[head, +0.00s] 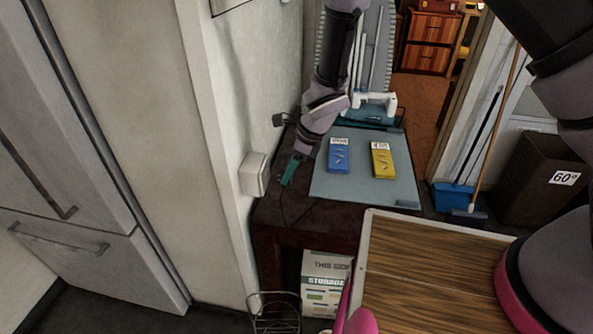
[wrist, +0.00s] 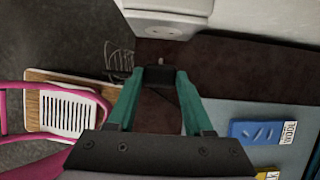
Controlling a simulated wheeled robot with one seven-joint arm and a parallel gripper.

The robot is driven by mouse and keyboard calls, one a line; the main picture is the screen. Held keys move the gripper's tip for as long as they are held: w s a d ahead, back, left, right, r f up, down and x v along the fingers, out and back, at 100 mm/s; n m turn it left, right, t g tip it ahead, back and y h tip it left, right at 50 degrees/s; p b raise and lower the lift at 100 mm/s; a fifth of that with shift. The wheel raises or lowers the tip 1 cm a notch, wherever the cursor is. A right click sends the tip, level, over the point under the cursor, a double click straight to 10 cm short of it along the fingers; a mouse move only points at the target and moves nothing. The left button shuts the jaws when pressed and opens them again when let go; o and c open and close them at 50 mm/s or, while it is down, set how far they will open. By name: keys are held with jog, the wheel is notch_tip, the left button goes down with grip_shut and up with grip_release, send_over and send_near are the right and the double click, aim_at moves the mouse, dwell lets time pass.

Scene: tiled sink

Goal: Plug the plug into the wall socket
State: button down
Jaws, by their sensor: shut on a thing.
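My gripper (head: 287,178) has teal fingers and points down over the dark table, just right of the white wall socket (head: 253,175). In the wrist view the fingers (wrist: 160,84) are shut on the small black plug (wrist: 160,75), held at their tips. A small prong shows at the plug's far end, facing the white socket box (wrist: 166,22) at the top of that view. A gap shows between plug and socket, so they are apart. The plug is hard to make out in the head view.
A grey mat (head: 360,190) with a blue box (head: 339,158) and a yellow box (head: 383,160) lies right of my gripper. A thin dark cable (head: 286,212) trails on the table. The wall corner (head: 215,120) stands close on the left. A wire basket (head: 275,312) is below.

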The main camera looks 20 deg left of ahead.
jog(key=shift+s+a, duration=0.15)
jog(key=shift+a, duration=1.4)
jog(key=shift+a, duration=0.5)
dwell(1.1)
jog(key=shift+c, duration=1.1)
grip_release()
jog(key=shift+r, duration=0.1)
jog(key=v, duration=1)
jog(key=shift+r, duration=0.35)
jog(key=shift+d, duration=0.15)
